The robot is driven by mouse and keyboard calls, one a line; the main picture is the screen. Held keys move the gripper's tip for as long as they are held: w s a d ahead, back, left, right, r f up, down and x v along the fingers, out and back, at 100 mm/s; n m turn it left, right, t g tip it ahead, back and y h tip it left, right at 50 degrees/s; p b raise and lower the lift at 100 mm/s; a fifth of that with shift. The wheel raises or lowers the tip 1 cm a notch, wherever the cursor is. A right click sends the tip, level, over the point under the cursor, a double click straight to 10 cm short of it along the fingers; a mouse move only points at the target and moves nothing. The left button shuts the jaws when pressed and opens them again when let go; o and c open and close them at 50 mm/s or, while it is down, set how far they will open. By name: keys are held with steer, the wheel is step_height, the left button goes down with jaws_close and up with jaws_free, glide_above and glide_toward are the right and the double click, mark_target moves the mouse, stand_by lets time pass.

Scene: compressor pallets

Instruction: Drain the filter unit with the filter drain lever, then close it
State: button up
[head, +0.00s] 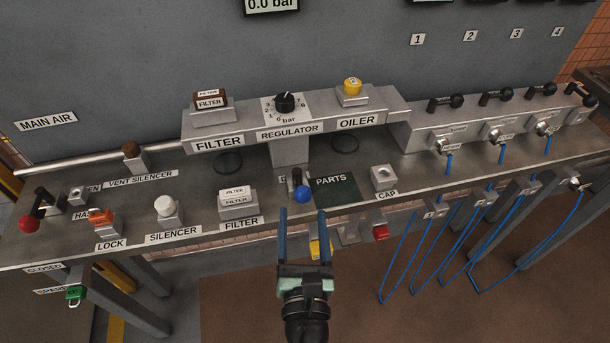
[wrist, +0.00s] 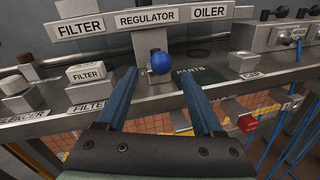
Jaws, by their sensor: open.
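A lever with a blue ball knob (head: 302,193) stands below the regulator, at the left of the parts mat; a small label behind it is partly hidden and unreadable. The blue knob (wrist: 162,62) also shows in the wrist view, just beyond and between my fingertips. My gripper (head: 302,212) is open and empty, its two blue fingers pointing at the knob, and I see no contact. The filter unit (head: 211,102), brown-topped and labelled FILTER, sits at the left end of the raised grey rail, with a dark ring (head: 229,163) below it.
The regulator dial (head: 285,103) and yellow-topped oiler (head: 352,89) share the rail. The dark parts mat (head: 335,188) is empty; the cap block (head: 383,178) is right.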

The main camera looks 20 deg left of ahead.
mark_target(300, 186)
steer(key=x, duration=0.9)
steer(key=shift+w+p, duration=0.15)
steer(key=shift+p, duration=0.2)
steer(key=shift+d, duration=0.15)
jaws_close()
